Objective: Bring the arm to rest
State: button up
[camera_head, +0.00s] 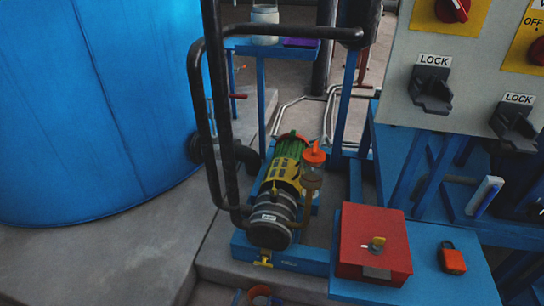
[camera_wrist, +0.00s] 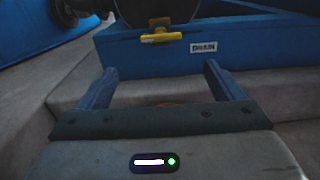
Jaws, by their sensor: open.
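My gripper (camera_wrist: 160,70) shows in the wrist view with its two blue fingers wide apart and nothing held between them. Past the fingertips is a blue base frame (camera_wrist: 250,38) with a DRAIN label (camera_wrist: 203,47). A yellow valve handle (camera_wrist: 160,38) sits above the gap between the fingers, beyond their tips and apart from them. A sliver of an orange thing (camera_wrist: 168,103) shows just over the palm's edge, mostly hidden. In the head view my arm is not clearly visible; the same yellow drain handle (camera_head: 263,259) is near the lower middle.
A green and yellow pump (camera_head: 285,172) with dark pipes stands behind the drain handle. A large blue tank (camera_head: 100,110) fills the left. At right, a red box (camera_head: 373,240) and an orange padlock (camera_head: 452,259) are on a blue table (camera_head: 430,285). Bare concrete floor (camera_head: 110,260) lies at lower left.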

jog(key=w+d+r+m+g+h+p, duration=0.25)
jog(key=d+r+m+g+p, duration=0.35)
jog(key=r, duration=0.8)
jog(key=w+d+r+m+g+h+p, duration=0.1)
jog(key=d+r+m+g+h+p, duration=0.25)
jog(key=r+m, duration=0.7)
jog(key=w+d+r+m+g+h+p, duration=0.2)
jog(key=d+r+m+g+h+p, duration=0.25)
jog(key=r, duration=1.15)
jog(key=s+d+r+m+y+p, duration=0.3)
jog(key=s+r+m+y+p, duration=0.1)
jog(key=r, duration=0.7)
jog(key=s+d+r+m+y+p, duration=0.4)
jog(key=s+r+m, duration=0.1)
jog(key=r, duration=0.7)
jog(key=s+d+r+m+g+y+p, duration=0.1)
jog(key=s+d+r+m+y+p, duration=0.3)
jog(key=r, duration=0.8)
jog(key=shift+s+d+r+y+p, duration=0.15)
jog(key=shift+s+d+y+p, duration=0.1)
jog(key=shift+s+y+p, duration=0.25)
